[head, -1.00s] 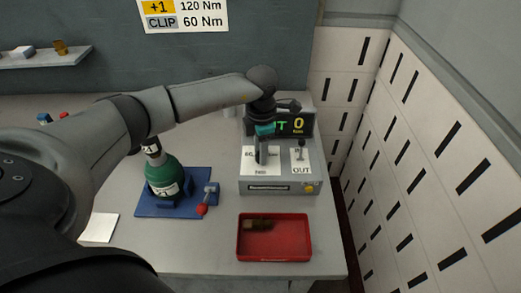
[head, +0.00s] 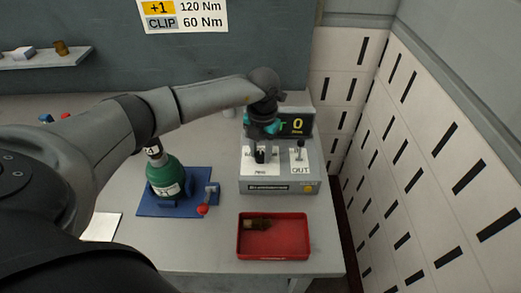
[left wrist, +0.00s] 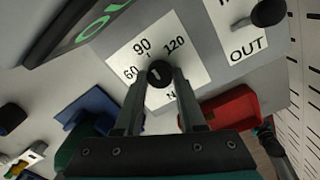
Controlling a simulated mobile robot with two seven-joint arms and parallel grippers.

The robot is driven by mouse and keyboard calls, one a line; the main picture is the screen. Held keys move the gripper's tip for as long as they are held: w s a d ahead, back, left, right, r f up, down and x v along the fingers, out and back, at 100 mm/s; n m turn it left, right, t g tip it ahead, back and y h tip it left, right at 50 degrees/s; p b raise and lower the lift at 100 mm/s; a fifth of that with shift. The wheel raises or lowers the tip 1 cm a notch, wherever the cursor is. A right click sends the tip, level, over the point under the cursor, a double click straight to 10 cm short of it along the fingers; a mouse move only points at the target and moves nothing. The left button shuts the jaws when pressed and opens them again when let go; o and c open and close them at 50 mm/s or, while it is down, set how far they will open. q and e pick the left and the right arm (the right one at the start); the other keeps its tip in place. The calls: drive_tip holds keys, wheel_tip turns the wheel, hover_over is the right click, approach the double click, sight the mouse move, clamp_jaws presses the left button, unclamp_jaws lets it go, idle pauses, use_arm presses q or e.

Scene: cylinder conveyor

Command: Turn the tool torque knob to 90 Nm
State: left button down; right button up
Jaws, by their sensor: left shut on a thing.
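The black torque knob (left wrist: 158,73) sits on a white dial plate (left wrist: 118,50) marked 60, 90 and 120 in the left wrist view. It has a small white mark on top; which number this points to I cannot tell for sure. My left gripper (left wrist: 158,82) is shut on the knob, one finger on each side. In the head view, the left gripper (head: 260,146) reaches down over the tool box (head: 283,186) and partly hides the dial. The display (head: 298,122) shows 0 at its right end; its left part is hidden. My right gripper is not in view.
A lever (head: 300,151) marked OUT stands right of the dial. A green cylinder (head: 165,172) sits on a blue base (head: 190,206) with a red-ended handle. A red tray (head: 302,238) holds a brown-gold part (head: 258,224). A wall sign (head: 184,15) lists 120 Nm for +1, 60 Nm for CLIP.

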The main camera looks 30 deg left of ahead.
sight(262, 156)
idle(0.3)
use_arm(q)
drive_tip(key=c, duration=0.5)
unclamp_jaws()
wheel_tip(262, 156, up, 15)
drive_tip(key=shift+d+r, duration=0.15)
drive_tip(key=shift+d, duration=0.05)
idle(0.6)
